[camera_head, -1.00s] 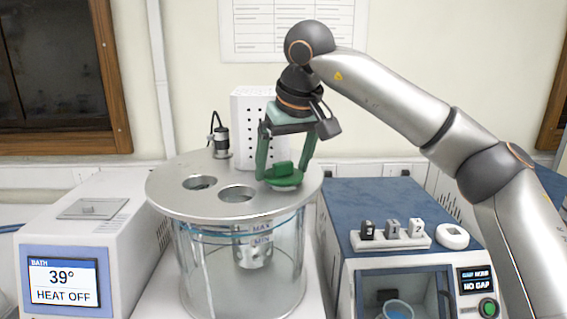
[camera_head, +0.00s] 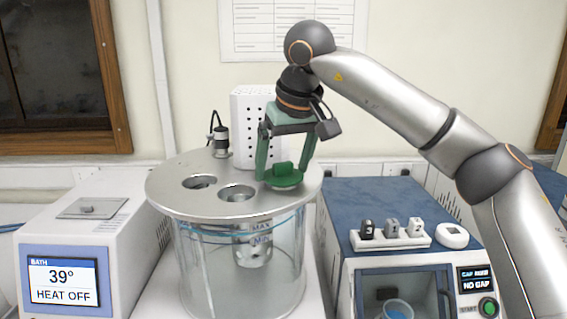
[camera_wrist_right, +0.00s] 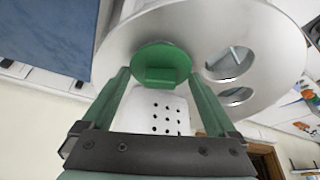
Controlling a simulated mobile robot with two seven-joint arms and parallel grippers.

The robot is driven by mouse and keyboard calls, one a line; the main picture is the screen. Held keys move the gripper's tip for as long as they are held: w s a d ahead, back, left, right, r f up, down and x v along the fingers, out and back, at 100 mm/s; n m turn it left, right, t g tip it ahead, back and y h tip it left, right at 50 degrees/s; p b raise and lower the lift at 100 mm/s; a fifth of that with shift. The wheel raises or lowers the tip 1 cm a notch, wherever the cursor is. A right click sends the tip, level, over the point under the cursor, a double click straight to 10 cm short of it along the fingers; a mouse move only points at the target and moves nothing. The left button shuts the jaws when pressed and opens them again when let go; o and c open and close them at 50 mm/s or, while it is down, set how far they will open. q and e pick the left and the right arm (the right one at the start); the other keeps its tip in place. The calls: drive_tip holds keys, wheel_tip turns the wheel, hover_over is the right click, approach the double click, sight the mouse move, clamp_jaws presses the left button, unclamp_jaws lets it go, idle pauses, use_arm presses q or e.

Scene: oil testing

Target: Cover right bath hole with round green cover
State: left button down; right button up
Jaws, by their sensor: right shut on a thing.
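The round green cover (camera_head: 284,180) with a raised grip block is at the right part of the round metal bath lid (camera_head: 180,206). My right gripper (camera_head: 284,174) points down and is shut on the cover, one finger on each side. The wrist view shows the cover (camera_wrist_right: 160,66) between my fingertips (camera_wrist_right: 160,74). I cannot tell whether the cover touches the lid or hovers just above it. Two open holes show left of the cover: a nearer one (camera_head: 237,193) and a farther left one (camera_head: 200,182). What lies under the cover is hidden. My left gripper is not in view.
A black-and-grey probe (camera_head: 221,143) stands at the lid's back, beside a perforated white box (camera_head: 250,110). The heater box (camera_head: 90,225) is at left. A blue-topped device (camera_head: 375,205) with a rack of numbered pieces (camera_head: 390,240) is at right.

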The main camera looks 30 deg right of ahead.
drive_tip(key=shift+f, duration=0.3)
drive_tip(key=shift+r, duration=0.2)
drive_tip(key=shift+r, duration=0.5)
drive_tip(key=shift+r, duration=0.1)
drive_tip(key=shift+f+b, duration=0.3)
drive_tip(key=shift+f, duration=0.5)
idle(0.8)
drive_tip(key=shift+r, duration=0.2)
drive_tip(key=shift+r+p, duration=0.4)
drive_tip(key=shift+r, duration=0.25)
drive_tip(key=shift+f+b, duration=0.45)
drive_tip(key=shift+f, duration=0.45)
idle(0.5)
drive_tip(key=o, duration=1)
